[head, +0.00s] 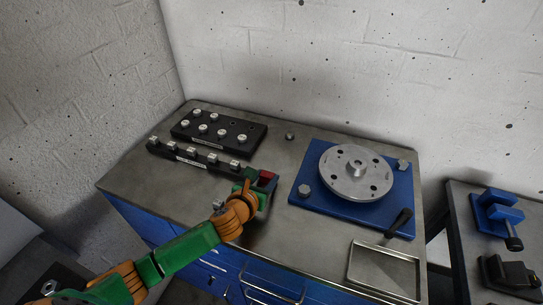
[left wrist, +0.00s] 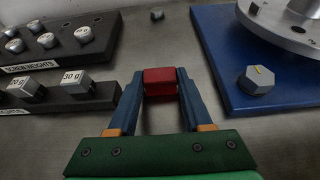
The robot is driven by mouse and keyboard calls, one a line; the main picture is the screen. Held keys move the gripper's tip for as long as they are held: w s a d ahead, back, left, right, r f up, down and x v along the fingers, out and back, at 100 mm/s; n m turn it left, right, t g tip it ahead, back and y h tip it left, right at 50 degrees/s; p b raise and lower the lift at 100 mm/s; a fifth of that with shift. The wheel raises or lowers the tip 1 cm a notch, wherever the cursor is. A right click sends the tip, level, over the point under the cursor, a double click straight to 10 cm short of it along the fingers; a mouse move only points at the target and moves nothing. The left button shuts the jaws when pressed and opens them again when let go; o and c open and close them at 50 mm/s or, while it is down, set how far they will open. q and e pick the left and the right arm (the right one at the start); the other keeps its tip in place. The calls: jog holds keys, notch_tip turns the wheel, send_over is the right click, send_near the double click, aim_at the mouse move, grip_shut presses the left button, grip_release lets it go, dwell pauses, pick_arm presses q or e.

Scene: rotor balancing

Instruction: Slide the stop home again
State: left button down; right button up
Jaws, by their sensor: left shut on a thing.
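My left gripper (head: 264,182) is low over the bench, left of the blue base plate. Its fingers are shut on a small red block (left wrist: 160,80), which also shows at the fingertips in the head view (head: 268,175). A grey metal rotor disc (head: 356,173) with holes and a central hub is mounted on the blue base plate (head: 325,207). A grey hex knob with a yellow mark (left wrist: 257,79) sits on the plate's near left corner; another knob (head: 403,164) is at its far right. I cannot tell for sure which part is the stop. My right gripper is out of view.
A black block of round screw weights (head: 218,131) and a black rail of square weights (head: 191,156) lie left. A small piece (left wrist: 157,14) stands behind my gripper. A blue vise (head: 497,211) is on the side table.

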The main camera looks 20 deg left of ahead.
pick_arm(q)
jog(key=shift+s, duration=0.6)
jog(key=shift+f, duration=0.15)
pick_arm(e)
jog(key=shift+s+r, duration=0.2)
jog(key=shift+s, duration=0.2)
pick_arm(q)
jog(key=shift+s, duration=0.1)
jog(key=shift+c, duration=1.6)
grip_release()
jog(key=shift+s, duration=0.1)
jog(key=v, duration=0.7)
jog(key=shift+s, duration=0.2)
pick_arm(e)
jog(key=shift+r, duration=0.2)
pick_arm(q)
jog(key=shift+w, duration=0.1)
